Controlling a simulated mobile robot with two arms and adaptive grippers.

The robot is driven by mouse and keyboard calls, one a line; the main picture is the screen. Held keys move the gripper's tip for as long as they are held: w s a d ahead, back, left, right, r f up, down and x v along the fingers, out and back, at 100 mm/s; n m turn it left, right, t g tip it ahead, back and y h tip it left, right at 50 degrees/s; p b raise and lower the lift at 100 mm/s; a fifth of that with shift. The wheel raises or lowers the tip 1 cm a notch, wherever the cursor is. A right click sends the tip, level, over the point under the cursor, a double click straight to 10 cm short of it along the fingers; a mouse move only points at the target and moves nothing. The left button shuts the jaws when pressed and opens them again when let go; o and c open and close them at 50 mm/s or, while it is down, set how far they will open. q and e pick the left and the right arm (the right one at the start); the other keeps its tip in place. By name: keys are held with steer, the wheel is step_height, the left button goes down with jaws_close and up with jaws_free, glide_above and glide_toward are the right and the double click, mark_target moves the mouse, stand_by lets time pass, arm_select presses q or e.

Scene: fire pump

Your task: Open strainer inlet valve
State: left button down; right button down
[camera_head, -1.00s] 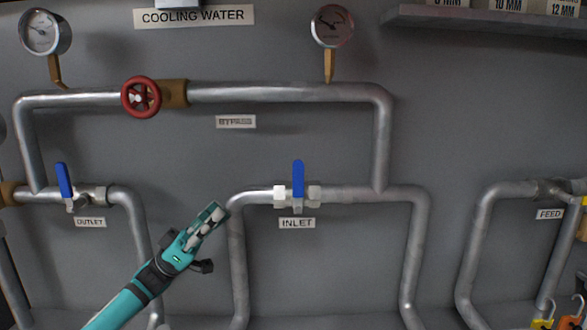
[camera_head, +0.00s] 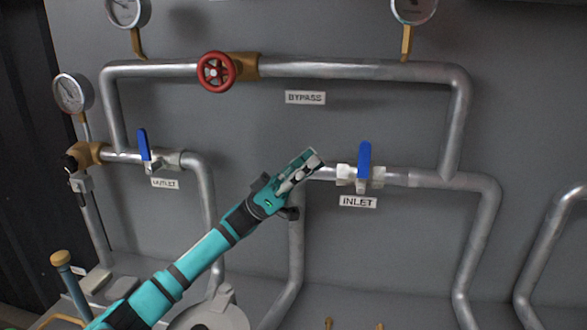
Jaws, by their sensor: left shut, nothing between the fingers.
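The inlet valve has an upright blue lever (camera_head: 364,160) on a white valve body (camera_head: 346,172) in the horizontal pipe, above the INLET label (camera_head: 358,202). The lever stands crosswise to the pipe. My left gripper (camera_head: 313,160) is shut and empty, just left of the valve body and in front of the pipe bend. It hides part of that bend; I cannot tell whether it touches the pipe. The lever is apart from the gripper. My right gripper does not show.
The outlet valve's blue lever (camera_head: 143,145) is at left. A red handwheel (camera_head: 216,71) sits on the bypass pipe above. Gauges, including one at far left (camera_head: 73,93), stick out from the piping. The wall right of the inlet lever, inside the pipe loop, is free.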

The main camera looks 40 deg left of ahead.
mark_target(363, 168)
arm_select(q)
steer(key=w+d, duration=0.1)
steer(key=d+r+p, duration=0.1)
steer(key=d, duration=0.1)
steer(key=w+d+p, duration=0.1)
steer(key=d, duration=0.1)
steer(key=shift+w+r, duration=0.3)
